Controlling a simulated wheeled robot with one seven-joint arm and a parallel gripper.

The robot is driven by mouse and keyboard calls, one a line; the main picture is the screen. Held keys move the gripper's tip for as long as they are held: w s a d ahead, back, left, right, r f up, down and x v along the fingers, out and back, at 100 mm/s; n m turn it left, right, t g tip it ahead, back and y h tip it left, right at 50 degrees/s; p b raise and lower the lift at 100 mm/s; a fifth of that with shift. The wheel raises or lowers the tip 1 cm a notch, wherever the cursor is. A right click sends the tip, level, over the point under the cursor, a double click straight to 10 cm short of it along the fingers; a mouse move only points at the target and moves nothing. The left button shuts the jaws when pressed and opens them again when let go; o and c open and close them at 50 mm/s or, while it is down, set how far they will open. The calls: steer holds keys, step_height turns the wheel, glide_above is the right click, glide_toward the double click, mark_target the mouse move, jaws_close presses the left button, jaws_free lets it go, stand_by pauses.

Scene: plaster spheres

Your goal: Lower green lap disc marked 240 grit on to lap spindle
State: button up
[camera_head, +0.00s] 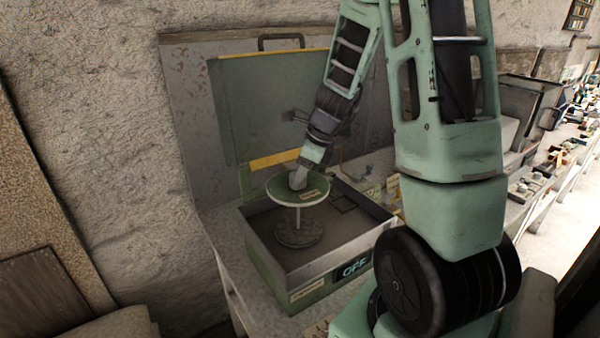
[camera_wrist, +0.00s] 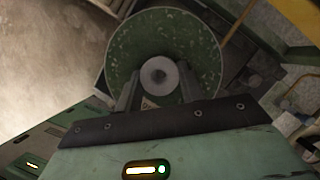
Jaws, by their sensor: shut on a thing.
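The green lap disc (camera_head: 285,188) is held level over the open basin of the lapping machine. The pale upright lap spindle (camera_head: 298,216) shows under the disc, rising from a dark round base (camera_head: 298,234). The disc hides the spindle's top, so I cannot tell whether they touch.
A raised lid panel (camera_head: 262,110) with a yellow strip (camera_head: 285,158) stands behind. Cluttered benches (camera_head: 545,165) extend right.

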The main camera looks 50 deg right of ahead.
steer(key=shift+f+b, duration=2)
steer(key=shift+f, duration=0.4)
steer(key=shift+f+b, duration=3.3)
steer(key=shift+f, duration=0.95)
steer(key=o, duration=1.4)
steer(key=shift+c, duration=0.2)
steer(key=shift+r, duration=0.1)
steer(key=shift+r+p, duration=1.95)
steer(key=shift+p, duration=0.1)
